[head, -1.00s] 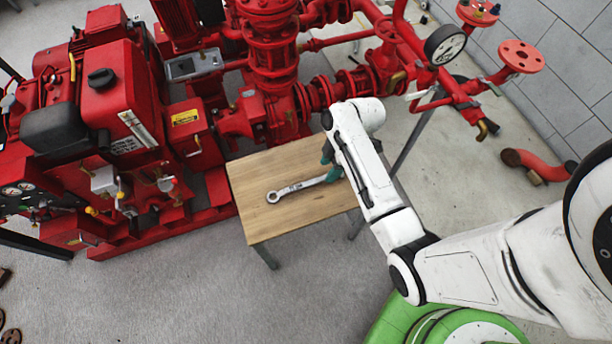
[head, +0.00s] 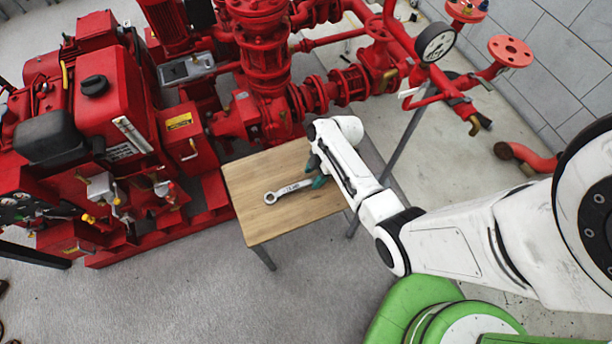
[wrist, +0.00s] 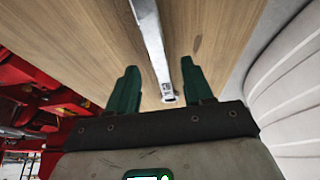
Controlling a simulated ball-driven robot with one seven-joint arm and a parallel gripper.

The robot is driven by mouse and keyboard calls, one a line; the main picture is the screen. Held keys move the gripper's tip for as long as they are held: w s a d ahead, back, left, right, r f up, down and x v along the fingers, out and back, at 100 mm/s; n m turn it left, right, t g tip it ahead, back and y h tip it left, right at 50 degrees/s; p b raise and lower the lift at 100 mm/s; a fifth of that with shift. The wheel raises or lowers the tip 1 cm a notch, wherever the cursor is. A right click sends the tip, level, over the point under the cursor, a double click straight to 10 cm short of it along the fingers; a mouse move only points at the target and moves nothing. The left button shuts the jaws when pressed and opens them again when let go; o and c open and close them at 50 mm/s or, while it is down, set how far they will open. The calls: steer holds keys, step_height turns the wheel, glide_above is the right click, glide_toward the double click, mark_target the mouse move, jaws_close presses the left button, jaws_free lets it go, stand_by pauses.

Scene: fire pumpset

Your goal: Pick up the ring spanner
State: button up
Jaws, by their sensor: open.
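The ring spanner (head: 287,191) is a silver metal tool lying on a small wooden table (head: 245,222). Its ring end points left in the head view, and its other end is partly hidden by my gripper. My gripper (head: 316,172) has dark green fingers and is at the right part of the table. In the wrist view the spanner's shank (wrist: 152,40) runs down between the two open fingers of my gripper (wrist: 158,82), with its near end between them. The fingers stand apart on either side of it, and neither visibly touches it.
A red pumpset (head: 110,130) with pipes stands close behind and left of the table. A pressure gauge (head: 437,43) and red pipework are at upper right. A loose red pipe elbow (head: 527,158) lies on the floor at right. The floor in front of the table is clear.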

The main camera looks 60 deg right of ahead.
steer(key=shift+x, duration=0.95)
jaws_close()
